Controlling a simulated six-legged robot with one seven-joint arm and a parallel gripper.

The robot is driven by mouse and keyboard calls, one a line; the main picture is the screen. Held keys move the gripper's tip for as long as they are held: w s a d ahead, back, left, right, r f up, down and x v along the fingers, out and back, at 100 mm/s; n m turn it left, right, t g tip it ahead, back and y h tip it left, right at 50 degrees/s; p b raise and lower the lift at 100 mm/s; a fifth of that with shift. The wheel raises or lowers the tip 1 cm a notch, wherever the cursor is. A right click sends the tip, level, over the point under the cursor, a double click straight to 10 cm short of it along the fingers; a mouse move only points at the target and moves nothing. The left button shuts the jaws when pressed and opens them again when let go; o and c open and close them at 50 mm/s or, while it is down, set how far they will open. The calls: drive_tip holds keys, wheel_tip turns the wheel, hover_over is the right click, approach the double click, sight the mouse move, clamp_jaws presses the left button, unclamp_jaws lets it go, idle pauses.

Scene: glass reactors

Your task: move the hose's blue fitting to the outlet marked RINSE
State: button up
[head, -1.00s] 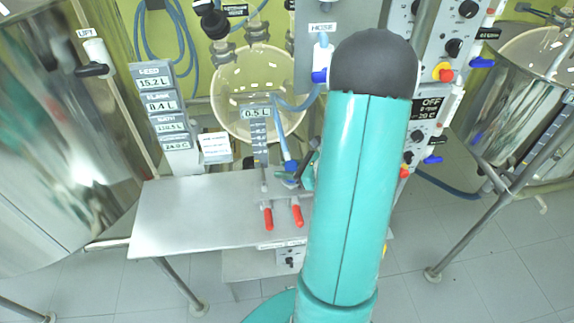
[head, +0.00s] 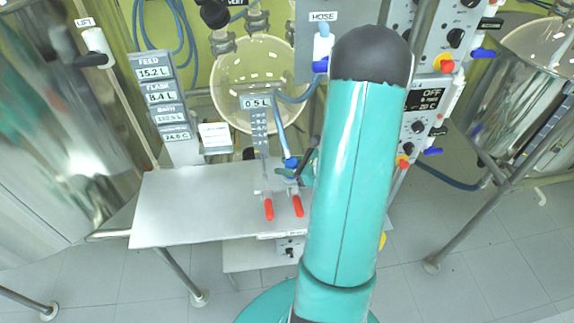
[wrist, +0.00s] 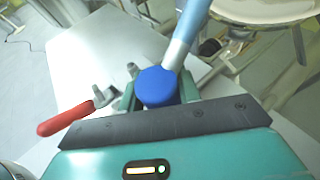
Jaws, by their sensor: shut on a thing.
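The hose's blue fitting (wrist: 157,87) is between my gripper's fingers (wrist: 157,96) in the wrist view, its round blue end facing the camera. My gripper is shut on it. In the head view the fitting (head: 290,162) shows above the small bench, beside my gripper (head: 303,172), which is partly hidden by my arm. The pale blue hose (wrist: 187,32) runs from the fitting up toward the panel labelled HOSE (head: 322,16). Two red-handled valves (head: 269,209) (head: 298,206) stand just in front of the fitting. No RINSE mark is readable in either view.
A grey metal bench (head: 180,215) spreads to the left, mostly bare. A column marked 0.5 L (head: 256,102) stands close left of my gripper. A display stand (head: 165,100) is behind the bench. Large steel vessels flank both sides. A red handle (wrist: 65,118) lies close to my gripper.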

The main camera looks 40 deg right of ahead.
drive_tip(key=o, duration=1.3)
drive_tip(key=shift+c, duration=0.2)
drive_tip(key=v, duration=1.2)
drive_tip(key=shift+d, duration=0.1)
